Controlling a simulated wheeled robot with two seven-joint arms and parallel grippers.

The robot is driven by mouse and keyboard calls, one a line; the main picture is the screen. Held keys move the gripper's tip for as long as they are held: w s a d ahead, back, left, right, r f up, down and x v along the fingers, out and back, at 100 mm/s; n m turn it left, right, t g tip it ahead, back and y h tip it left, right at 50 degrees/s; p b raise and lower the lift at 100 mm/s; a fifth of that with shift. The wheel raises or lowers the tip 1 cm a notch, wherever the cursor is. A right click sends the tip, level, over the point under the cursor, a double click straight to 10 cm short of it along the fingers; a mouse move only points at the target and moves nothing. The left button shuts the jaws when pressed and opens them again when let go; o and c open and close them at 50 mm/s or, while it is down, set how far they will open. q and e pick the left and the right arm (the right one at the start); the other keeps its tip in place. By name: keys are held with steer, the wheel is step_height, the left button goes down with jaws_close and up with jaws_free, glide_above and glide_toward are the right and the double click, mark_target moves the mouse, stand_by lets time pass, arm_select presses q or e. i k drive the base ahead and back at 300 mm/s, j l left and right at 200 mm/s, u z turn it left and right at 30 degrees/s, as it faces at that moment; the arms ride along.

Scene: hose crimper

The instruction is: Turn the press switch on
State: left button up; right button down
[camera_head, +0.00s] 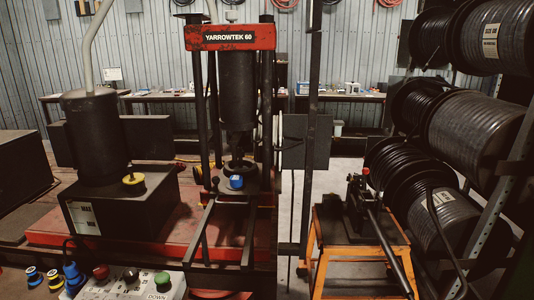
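The press (230,37) stands left of centre, with a red top beam labelled YARROWTEK 60, dark uprights and a black cylinder. A pale control box (125,288) sits at the bottom edge, partly cut off. On it are a red button (101,272), a small black control (131,275) and a green button (162,278) near the word DOWN. I cannot tell which control is the press switch or how it is set. A blue piece (236,182) sits under the press cylinder. Neither of my grippers is in view.
A black tank (95,135) on a dark box stands left of the press. Blue and yellow spools (54,279) lie left of the control box. An orange stand (350,255) with a long-handled tool is right. Black hose reels (440,205) fill the right side.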

mark_target(102, 271)
steer(key=u, duration=1.3)
